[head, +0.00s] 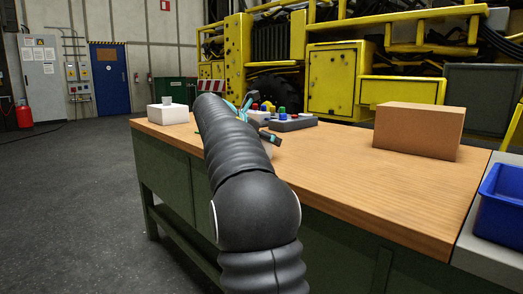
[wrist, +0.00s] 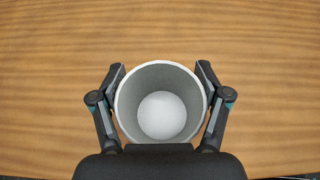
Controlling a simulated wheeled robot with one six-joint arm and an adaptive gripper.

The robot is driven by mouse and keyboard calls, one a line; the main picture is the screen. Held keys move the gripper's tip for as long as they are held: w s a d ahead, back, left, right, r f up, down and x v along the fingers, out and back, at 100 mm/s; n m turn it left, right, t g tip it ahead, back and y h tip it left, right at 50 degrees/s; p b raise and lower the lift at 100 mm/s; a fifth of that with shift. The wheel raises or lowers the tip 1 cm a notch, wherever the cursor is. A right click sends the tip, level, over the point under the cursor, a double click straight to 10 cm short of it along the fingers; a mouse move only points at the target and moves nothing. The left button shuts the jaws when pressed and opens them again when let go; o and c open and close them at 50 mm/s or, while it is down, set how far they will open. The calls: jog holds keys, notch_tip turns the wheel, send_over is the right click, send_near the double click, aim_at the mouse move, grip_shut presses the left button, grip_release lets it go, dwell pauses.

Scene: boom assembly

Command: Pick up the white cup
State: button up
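The white cup (wrist: 163,71) stands on the wooden tabletop in the wrist view, seen from above into its empty inside. My gripper (wrist: 162,80) has one finger on each side of it, close against the outer wall. The fingers are spread wide, about the cup's width. I cannot tell whether the pads press on the wall or leave a thin gap. In the head view my dark arm reaches over the workbench and hides most of the gripper and the cup.
The workbench (head: 335,185) holds a brown box (head: 418,130) at right, a grey control box with coloured buttons (head: 292,123) beyond my gripper, and a white tissue box (head: 168,114) at far left. A blue bin (head: 503,200) sits at the right edge. The wood around the cup is clear.

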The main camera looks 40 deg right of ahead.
jog(key=c, duration=0.6)
jog(key=shift+o, duration=0.2)
jog(key=shift+r, duration=0.15)
